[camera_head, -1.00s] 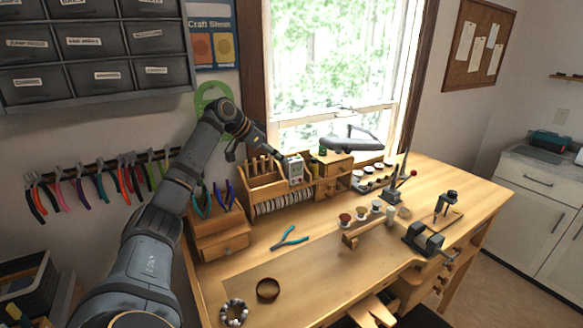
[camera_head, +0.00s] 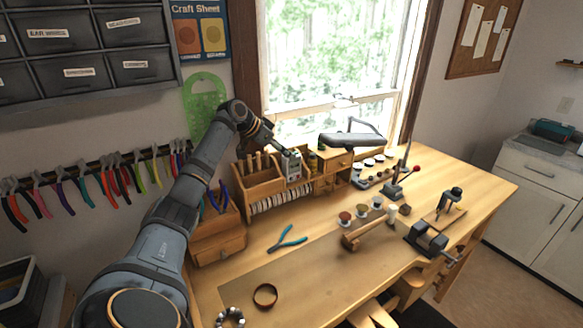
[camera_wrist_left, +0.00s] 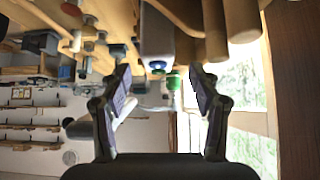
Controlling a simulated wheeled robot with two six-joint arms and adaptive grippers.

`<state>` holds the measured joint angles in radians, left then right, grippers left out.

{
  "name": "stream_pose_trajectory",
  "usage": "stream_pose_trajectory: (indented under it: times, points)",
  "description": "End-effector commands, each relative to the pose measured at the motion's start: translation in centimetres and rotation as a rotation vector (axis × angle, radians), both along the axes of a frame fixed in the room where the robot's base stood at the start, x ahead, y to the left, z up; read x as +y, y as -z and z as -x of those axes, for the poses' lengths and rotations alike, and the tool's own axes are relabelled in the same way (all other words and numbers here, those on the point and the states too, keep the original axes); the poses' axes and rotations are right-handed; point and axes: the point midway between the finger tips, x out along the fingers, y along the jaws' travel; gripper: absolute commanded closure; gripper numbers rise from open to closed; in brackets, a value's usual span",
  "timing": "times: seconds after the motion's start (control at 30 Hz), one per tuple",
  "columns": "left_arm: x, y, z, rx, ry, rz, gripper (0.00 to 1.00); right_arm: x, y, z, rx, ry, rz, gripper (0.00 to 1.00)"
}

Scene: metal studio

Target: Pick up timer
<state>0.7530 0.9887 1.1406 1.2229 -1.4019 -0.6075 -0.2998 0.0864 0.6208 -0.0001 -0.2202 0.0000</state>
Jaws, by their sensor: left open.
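The timer is probably the small white-grey box (camera_head: 292,167) with a dark display, upright at the right end of the wooden tool rack on the bench. A pale box, likely the same timer (camera_wrist_left: 157,32), shows at the top of the left wrist view. My left gripper (camera_head: 281,151) is just behind and above it in the head view, partly hard to make out. In the left wrist view the gripper (camera_wrist_left: 160,76) is open, with nothing between its fingers, and the box lies ahead of the gap. My right gripper is not in view.
The wooden rack (camera_head: 262,183) with dowel handles stands close to the gripper. A small drawer box (camera_head: 333,172) and desk lamp (camera_head: 352,139) are to the right, by the window. Teal pliers (camera_head: 287,239) lie on the bench, whose middle front is largely clear.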

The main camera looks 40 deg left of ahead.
Motion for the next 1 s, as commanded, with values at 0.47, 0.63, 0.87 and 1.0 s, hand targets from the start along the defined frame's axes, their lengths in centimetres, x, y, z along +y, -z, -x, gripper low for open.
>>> stream_pose_trajectory:
  times: [0.47,0.63,0.87,1.0]
  points:
    - [-1.0,3.7,-3.3,0.000,0.000,0.000,0.38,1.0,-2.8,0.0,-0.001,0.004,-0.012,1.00]
    - [-1.0,3.7,-3.3,0.000,0.000,0.000,0.46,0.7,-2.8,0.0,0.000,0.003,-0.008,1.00]
    - [-1.0,3.7,-3.3,0.000,-0.001,0.001,0.77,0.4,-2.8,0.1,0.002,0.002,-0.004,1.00]
    - [-1.0,3.7,-3.3,0.001,-0.001,0.000,0.96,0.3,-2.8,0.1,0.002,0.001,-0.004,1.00]
